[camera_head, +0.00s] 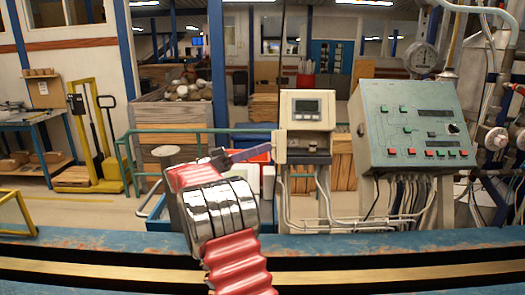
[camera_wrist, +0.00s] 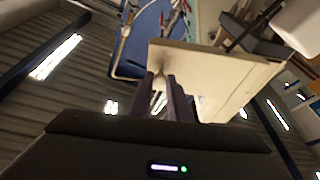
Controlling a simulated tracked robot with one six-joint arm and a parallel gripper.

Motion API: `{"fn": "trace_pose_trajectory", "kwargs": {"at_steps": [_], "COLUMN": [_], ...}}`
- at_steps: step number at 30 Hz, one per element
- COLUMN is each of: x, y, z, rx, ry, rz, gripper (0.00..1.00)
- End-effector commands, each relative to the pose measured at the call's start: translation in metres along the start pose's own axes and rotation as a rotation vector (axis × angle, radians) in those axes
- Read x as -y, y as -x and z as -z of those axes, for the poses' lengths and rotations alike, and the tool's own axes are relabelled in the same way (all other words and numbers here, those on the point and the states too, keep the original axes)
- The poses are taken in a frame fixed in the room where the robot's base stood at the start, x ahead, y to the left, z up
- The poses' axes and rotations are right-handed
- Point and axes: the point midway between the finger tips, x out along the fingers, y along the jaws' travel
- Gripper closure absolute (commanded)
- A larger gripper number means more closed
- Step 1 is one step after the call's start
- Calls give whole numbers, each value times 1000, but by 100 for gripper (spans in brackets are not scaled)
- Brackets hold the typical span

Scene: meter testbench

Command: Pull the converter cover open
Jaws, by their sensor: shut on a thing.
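The converter (camera_head: 307,126) is a pale box with a small display, standing on a post behind the blue rail. A cream plate that looks like its cover (camera_head: 279,147) shows at its lower left edge. In the wrist view the cover (camera_wrist: 212,72) is a broad cream panel across the middle. My gripper (camera_head: 268,148) reaches it from the left. Its two dark fingers (camera_wrist: 167,92) are shut on a small light knob (camera_wrist: 158,97) at the panel's lower left. The fingers partly hide the knob. I cannot tell how far the cover stands open.
A sloped grey-green control panel (camera_head: 415,125) with red and green buttons stands close on the right, with cables below. A blue rail (camera_head: 410,246) crosses the front. A green railing (camera_head: 150,133) and a wooden crate (camera_head: 172,115) are behind my arm.

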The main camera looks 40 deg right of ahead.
Motion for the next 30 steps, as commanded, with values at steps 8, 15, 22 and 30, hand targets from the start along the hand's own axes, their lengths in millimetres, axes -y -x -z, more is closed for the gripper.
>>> {"fn": "trace_pose_trajectory", "kwargs": {"at_steps": [8,15,22,30], "x": [0,0,0,-8], "y": [1,2,2,-6], "z": [2,2,3,24], "rx": [-3,-3,-2,-2], "ry": [-4,-3,-3,-5], "rz": [6,5,5,4], "gripper": [78,66,66,66]}}
